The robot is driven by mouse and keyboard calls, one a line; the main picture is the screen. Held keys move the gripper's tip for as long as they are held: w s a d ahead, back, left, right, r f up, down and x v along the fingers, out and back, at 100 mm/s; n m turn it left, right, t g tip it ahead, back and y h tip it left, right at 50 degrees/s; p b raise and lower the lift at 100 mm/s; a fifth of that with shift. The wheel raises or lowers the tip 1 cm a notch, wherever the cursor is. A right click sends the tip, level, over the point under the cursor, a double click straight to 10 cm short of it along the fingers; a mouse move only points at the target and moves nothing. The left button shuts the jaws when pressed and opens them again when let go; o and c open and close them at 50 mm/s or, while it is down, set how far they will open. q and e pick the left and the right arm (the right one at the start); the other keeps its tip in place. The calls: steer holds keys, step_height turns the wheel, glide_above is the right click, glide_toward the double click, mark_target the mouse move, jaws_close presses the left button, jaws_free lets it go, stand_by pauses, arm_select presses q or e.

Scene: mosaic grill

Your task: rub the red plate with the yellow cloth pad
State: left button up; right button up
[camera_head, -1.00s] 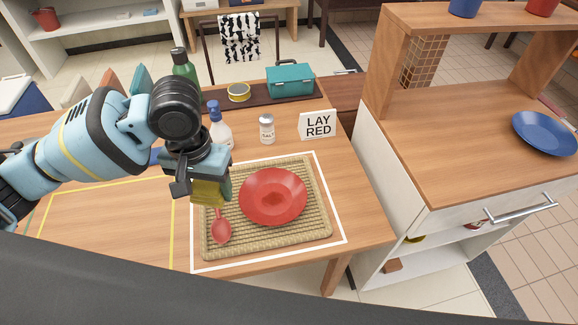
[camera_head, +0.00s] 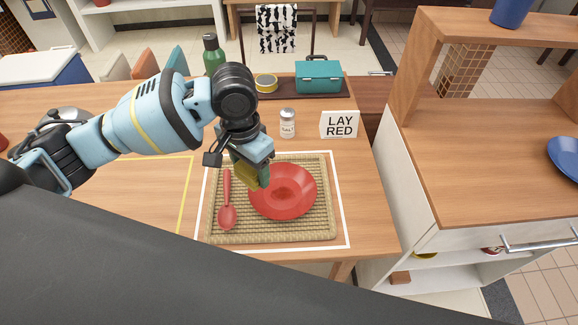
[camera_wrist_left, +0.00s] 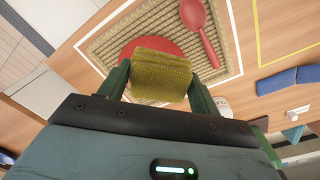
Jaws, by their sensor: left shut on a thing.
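The red plate (camera_head: 296,205) lies on a woven mat (camera_head: 290,236) on the wooden table. My left gripper (camera_head: 250,182) is shut on the yellow cloth pad (camera_head: 245,177), over the plate's upper left edge. In the left wrist view the pad (camera_wrist_left: 161,75) sits between the two fingers (camera_wrist_left: 160,84) and covers much of the red plate (camera_wrist_left: 140,46). I cannot tell whether the pad touches the plate. My right gripper is not in view.
A red spoon (camera_head: 227,214) lies on the mat left of the plate. A salt shaker (camera_head: 287,123) and a "LAY RED" sign (camera_head: 339,124) stand behind the mat. A teal box (camera_head: 318,76) and a green bottle (camera_head: 213,54) stand farther back.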

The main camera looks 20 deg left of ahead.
arm_select(q)
steer(key=w+d+f+m, duration=0.6)
steer(key=w+f+m, duration=0.2)
steer(key=m, duration=0.9)
steer(key=shift+w+f+p, duration=0.3)
steer(key=shift+w+f, duration=0.1)
steer(key=shift+w, duration=0.05)
steer(key=shift+a+f, duration=0.1)
